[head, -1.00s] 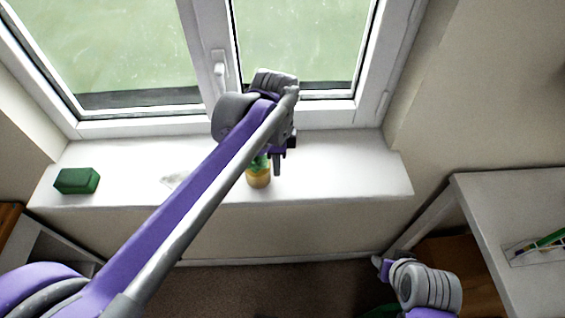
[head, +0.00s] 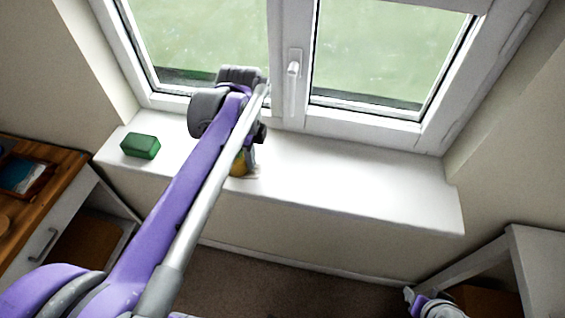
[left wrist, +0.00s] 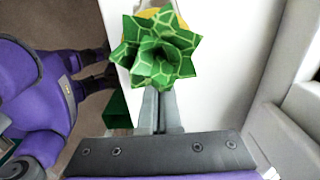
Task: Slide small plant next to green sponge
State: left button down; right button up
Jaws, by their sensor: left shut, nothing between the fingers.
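The green sponge (head: 140,146) lies on the left part of the white windowsill. The small plant in a yellow pot (head: 239,168) stands on the sill to the right of the sponge, with a clear gap between them; my left arm partly hides it. In the left wrist view its green spiky leaves (left wrist: 158,50) are just beyond the fingertips. My left gripper (head: 252,156) is shut and empty, close against the right side of the plant; its closed fingers (left wrist: 158,100) show in the left wrist view. My right gripper (head: 410,296) is low at the right, its jaws unclear.
The windowsill (head: 350,190) is bare to the right of the plant. The window with its handle (head: 293,68) rises behind it. A wooden-topped cabinet (head: 60,190) stands at the left, and a white table (head: 520,255) at the lower right.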

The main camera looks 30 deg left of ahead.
pick_arm(q)
jog(key=s+a, duration=0.1)
jog(key=a, duration=0.4)
jog(key=s+a, duration=0.2)
jog(key=a, duration=0.3)
jog(key=s+a, duration=0.1)
jog(key=a, duration=0.4)
jog(key=shift+s+a, duration=0.2)
pick_arm(e)
jog(key=shift+f, duration=0.15)
pick_arm(q)
jog(key=shift+d, duration=0.1)
